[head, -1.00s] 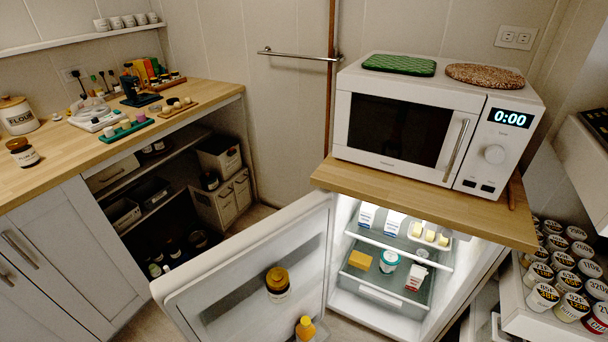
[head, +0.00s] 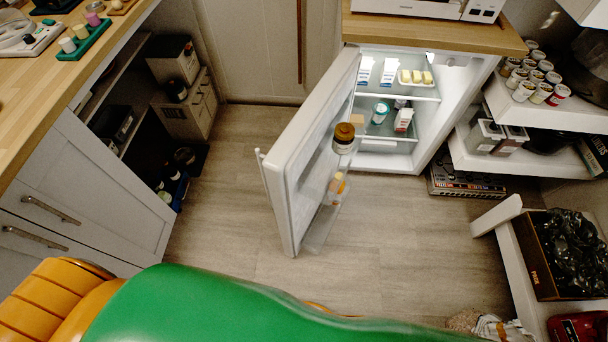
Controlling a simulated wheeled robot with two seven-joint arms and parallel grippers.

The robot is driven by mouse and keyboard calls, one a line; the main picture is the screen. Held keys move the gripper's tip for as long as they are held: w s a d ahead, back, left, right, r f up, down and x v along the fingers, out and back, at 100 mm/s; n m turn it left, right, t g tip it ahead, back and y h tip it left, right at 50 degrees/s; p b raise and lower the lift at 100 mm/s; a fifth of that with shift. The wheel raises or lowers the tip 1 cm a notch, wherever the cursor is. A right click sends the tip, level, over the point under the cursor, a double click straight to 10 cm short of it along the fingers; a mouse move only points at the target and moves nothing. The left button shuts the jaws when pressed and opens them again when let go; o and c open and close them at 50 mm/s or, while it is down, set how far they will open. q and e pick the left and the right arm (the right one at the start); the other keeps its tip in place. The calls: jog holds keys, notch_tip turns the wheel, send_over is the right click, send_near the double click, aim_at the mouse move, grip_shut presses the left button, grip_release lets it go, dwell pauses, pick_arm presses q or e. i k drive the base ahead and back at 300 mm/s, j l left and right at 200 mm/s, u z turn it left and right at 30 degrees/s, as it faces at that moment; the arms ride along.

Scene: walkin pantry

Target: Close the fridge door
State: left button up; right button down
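The fridge (head: 455,98) stands under a wooden top at the back, right of centre, lit inside. Its white door (head: 285,165) is wide open. It swings out to the left of the fridge and reaches toward me over the floor. The door shelves hold a jar with a brown lid (head: 343,138) and a bottle with an orange part (head: 338,186). Cartons, a tub and other food stand on the inner shelves (head: 400,92). Neither of my grippers shows in the head view. A green and orange part, seemingly mine, fills the bottom edge.
A wooden counter (head: 50,95) with white cabinets runs along the left. Low white shelves (head: 550,110) with cups stand at the right. A box with black contents (head: 565,255) lies lower right. Grey floor (head: 390,245) is free between me and the fridge.

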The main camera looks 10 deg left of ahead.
aim_at(298, 172)
jog(key=i+j+z, duration=0.15)
jog(key=j+z, duration=0.35)
jog(key=j, duration=0.45)
jog(key=j+z, duration=0.45)
jog(key=j, duration=0.5)
jog(key=j+z, duration=0.15)
jog(key=i+j+z, duration=0.1)
jog(key=j, duration=0.25)
